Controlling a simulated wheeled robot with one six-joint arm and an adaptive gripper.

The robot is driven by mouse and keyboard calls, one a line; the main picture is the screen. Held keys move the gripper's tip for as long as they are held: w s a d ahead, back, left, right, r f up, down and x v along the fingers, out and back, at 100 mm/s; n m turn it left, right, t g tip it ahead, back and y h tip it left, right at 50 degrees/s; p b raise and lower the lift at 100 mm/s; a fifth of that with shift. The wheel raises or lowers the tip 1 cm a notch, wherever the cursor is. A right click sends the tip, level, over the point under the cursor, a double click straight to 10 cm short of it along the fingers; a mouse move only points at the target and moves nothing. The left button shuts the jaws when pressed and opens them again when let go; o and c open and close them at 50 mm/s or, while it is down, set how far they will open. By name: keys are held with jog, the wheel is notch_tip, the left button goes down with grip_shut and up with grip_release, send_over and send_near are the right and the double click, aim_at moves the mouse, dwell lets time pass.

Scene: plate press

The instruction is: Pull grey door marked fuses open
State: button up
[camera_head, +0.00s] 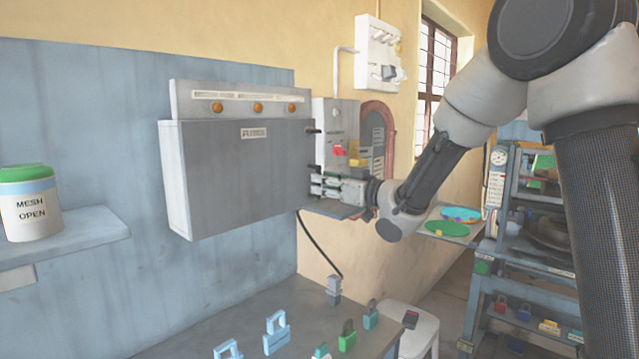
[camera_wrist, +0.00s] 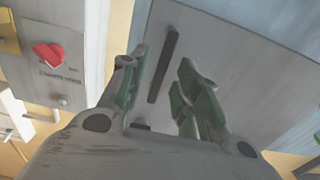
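The grey door (camera_head: 240,175) is the broad front of a box on the blue wall panel and appears shut. A small white label (camera_head: 254,132) is near its top; its text is too small to read. My gripper (camera_head: 318,185) is at the door's right edge, pointing left. In the wrist view the grey door (camera_wrist: 235,65) fills the upper right, with a dark upright bar (camera_wrist: 164,62) on it like a handle. My gripper's green-padded fingers (camera_wrist: 160,82) are spread either side of the bar, with gaps showing; I cannot tell whether the bar lies within their depth.
A switch panel with a red knob (camera_head: 339,150) is just right of the door; the red knob (camera_wrist: 48,55) also shows in the wrist view. A workbench with several padlocks (camera_head: 277,332) is below. A shelf with a white tub (camera_head: 30,212) is at left.

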jog(key=shift+x, duration=1.25)
jog(key=shift+c, duration=0.2)
grip_shut()
jog(key=shift+s, duration=0.1)
